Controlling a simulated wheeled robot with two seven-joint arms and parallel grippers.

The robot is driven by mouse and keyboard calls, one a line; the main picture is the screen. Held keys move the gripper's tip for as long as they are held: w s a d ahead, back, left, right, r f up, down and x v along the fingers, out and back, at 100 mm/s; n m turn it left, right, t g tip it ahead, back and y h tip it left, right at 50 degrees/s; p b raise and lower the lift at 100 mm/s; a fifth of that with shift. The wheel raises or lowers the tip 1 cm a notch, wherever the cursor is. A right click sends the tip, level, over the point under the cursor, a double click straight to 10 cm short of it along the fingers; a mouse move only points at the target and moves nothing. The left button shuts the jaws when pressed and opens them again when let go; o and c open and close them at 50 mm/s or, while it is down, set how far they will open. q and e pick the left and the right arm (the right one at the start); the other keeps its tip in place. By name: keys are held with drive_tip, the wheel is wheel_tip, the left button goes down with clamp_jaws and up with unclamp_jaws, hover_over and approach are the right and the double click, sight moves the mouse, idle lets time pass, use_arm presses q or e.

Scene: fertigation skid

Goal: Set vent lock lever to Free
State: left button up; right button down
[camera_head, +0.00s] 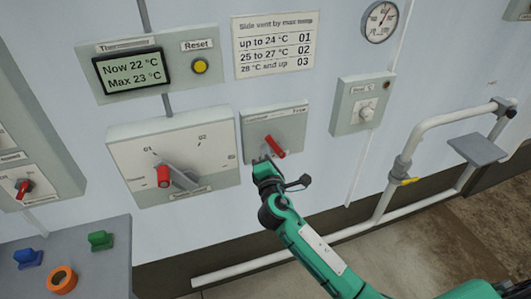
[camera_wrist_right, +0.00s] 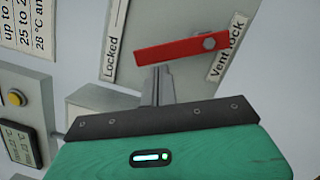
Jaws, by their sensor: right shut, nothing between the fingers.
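The vent lock plate (camera_head: 252,130) is a small grey box on the wall. Its red lever (camera_head: 275,147) slants up and left. In the right wrist view the red lever (camera_wrist_right: 165,48) runs from a grey pivot bolt near the "Vent lock" label towards the side with the "Locked" label (camera_wrist_right: 113,32). The "Free" label (camera_head: 298,113) is at the plate's upper right in the head view. My right gripper (camera_head: 264,161) is shut and empty, at the lever's lower left. Its fingers (camera_wrist_right: 158,78) are close beside the lever; I cannot tell if they touch. My left gripper is not in view.
Left of the plate is a larger dial box (camera_head: 120,140) with a red-tipped handle (camera_head: 164,176). Above are a thermometer display (camera_head: 133,72) and a yellow Reset button (camera_head: 200,66). A small knob box (camera_head: 362,95) and white pipes (camera_head: 405,150) stand to the right.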

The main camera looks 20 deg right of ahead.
sight(275, 144)
drive_tip(key=shift+d+r+m, duration=0.15)
drive_tip(key=shift+r+m, duration=0.1)
drive_tip(key=shift+m, duration=0.25)
drive_tip(key=shift+d+r+m+g+p, duration=0.15)
drive_tip(key=shift+d+r+m+p, duration=0.2)
drive_tip(key=shift+m, duration=0.2)
drive_tip(key=shift+d+r+m+g+p, duration=0.2)
drive_tip(key=shift+m+p, duration=0.2)
drive_tip(key=shift+m, duration=0.15)
drive_tip(key=m+p, duration=0.1)
drive_tip(key=d+r+m, duration=0.1)
drive_tip(key=shift+d+m+g+p, duration=0.1)
drive_tip(key=shift+m+g+p, duration=0.15)
drive_tip(key=shift+m+p, duration=0.15)
drive_tip(key=shift+w+d+r+m+g+y+p, duration=0.15)
drive_tip(key=shift+d+m+g+p, duration=0.1)
drive_tip(key=shift+d+m+p, duration=0.55)
drive_tip(key=shift+s+d+f+m+g+y+p, duration=0.15)
drive_tip(key=shift+d+m+p, duration=0.3)
drive_tip(key=shift+m, duration=0.6)
drive_tip(key=shift+w+d+r+m+g+y+p, duration=0.15)
drive_tip(key=shift+d+m+g+p, duration=0.25)
drive_tip(key=shift+m+p, duration=0.5)
drive_tip(key=shift+d, duration=0.1)
